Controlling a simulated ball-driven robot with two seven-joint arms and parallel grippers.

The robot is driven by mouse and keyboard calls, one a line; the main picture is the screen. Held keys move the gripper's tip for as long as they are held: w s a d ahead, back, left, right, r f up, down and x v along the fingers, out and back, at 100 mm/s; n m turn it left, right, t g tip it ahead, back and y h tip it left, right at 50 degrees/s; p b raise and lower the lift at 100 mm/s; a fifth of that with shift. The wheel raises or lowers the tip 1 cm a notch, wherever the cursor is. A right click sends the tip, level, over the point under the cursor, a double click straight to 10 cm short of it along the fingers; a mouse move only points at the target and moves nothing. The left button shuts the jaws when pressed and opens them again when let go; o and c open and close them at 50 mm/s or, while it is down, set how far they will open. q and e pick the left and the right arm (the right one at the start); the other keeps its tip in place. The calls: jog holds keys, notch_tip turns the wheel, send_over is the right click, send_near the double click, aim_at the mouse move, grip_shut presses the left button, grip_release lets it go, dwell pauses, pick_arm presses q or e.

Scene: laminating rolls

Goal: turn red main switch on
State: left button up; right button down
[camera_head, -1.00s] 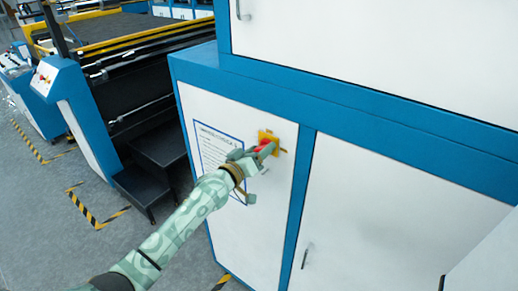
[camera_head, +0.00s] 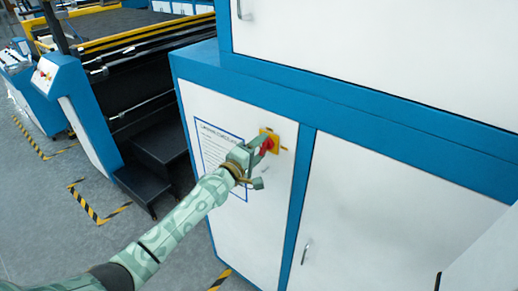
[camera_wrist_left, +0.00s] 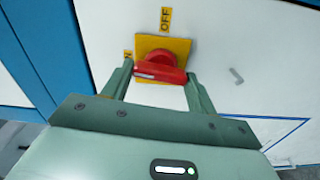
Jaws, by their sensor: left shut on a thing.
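The red main switch (camera_head: 267,147) sits on a yellow plate (camera_head: 275,140) on the white cabinet door. In the left wrist view the red switch handle (camera_wrist_left: 160,69) lies crosswise between my two fingers, on its yellow plate (camera_wrist_left: 180,46). An OFF label (camera_wrist_left: 165,20) is above the plate, and a partly hidden label (camera_wrist_left: 128,55) is at its left edge, in line with the handle. My left gripper (camera_head: 260,158) is shut on the handle, with a finger at each end of it (camera_wrist_left: 158,78). My right gripper is not in view.
A blue-framed printed sheet (camera_head: 212,143) is on the door left of the switch. The blue cabinet frame (camera_head: 298,190) runs right of it. A cabinet door with a handle (camera_head: 306,251) is farther right. Black steps (camera_head: 160,150) and a machine stand at left.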

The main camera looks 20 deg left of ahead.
pick_arm(q)
jog(key=shift+n, duration=0.6)
jog(key=o, duration=1)
jog(key=shift+s, duration=0.1)
jog(key=v, duration=1.6)
